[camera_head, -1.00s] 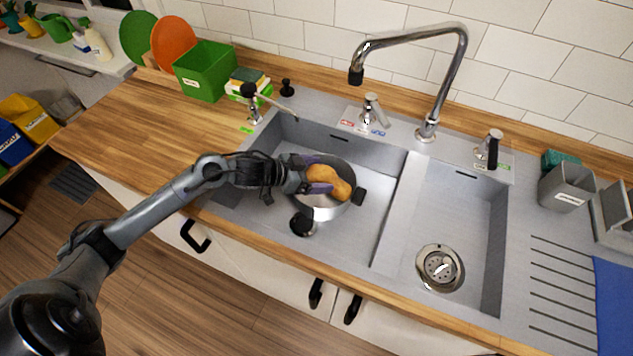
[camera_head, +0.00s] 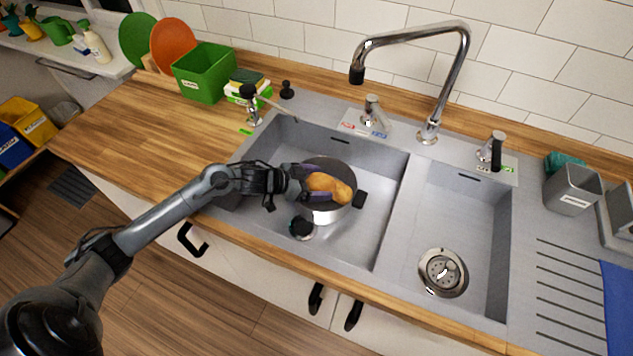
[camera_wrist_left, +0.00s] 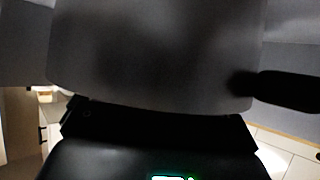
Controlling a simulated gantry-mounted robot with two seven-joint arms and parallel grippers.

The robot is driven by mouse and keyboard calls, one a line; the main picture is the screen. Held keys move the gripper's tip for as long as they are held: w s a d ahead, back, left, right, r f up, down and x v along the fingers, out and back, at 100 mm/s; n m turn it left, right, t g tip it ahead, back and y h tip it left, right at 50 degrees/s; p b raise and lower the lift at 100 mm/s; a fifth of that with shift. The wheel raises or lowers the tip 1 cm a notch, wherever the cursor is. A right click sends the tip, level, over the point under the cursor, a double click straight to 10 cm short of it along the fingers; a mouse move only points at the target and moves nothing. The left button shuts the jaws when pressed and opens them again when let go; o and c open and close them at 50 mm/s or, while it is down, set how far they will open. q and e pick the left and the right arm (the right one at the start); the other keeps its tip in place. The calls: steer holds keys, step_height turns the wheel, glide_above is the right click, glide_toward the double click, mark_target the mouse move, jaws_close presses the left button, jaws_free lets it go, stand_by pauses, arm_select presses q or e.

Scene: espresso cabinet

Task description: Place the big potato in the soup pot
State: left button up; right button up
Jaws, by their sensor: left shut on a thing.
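The big potato (camera_head: 332,187) is orange-brown and is held between the purple-grey fingers of my left gripper (camera_head: 318,190). It is over the mouth of the soup pot (camera_head: 331,219); whether it touches the pot cannot be told. The soup pot is a grey metal pot with dark handles, standing in the left sink basin. Part of its opening is hidden by the potato and gripper. The left wrist view is dark and blurred, with a large grey surface filling most of it, and does not show the potato clearly. My right gripper is not in view.
The left sink basin (camera_head: 378,229) has free room right of the pot. A black-and-metal object (camera_head: 301,228) is close to the pot's front left. The tall faucet (camera_head: 462,60) arches behind the basins. A green bin (camera_head: 203,75) stands at the back left.

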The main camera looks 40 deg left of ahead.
arm_select(q)
steer(key=shift+f, duration=0.15)
steer(key=shift+s+f, duration=0.15)
steer(key=shift+f, duration=0.55)
steer(key=o, duration=0.9)
steer(key=shift+f, duration=0.1)
steer(key=shift+c, duration=0.2)
steer(key=shift+f, duration=0.1)
steer(key=shift+r, duration=0.25)
steer(key=shift+w+r+p+v, duration=0.1)
steer(key=shift+r+p+v, duration=0.2)
steer(key=shift+v, duration=1.05)
steer(key=shift+w+r+p+v, duration=0.1)
steer(key=shift+p+v, duration=0.35)
steer(key=shift+v, duration=0.9)
steer(key=shift+w+r+p+v, duration=0.15)
steer(key=shift+p+v, duration=0.2)
steer(key=shift+v, duration=1)
steer(key=shift+d, duration=0.1)
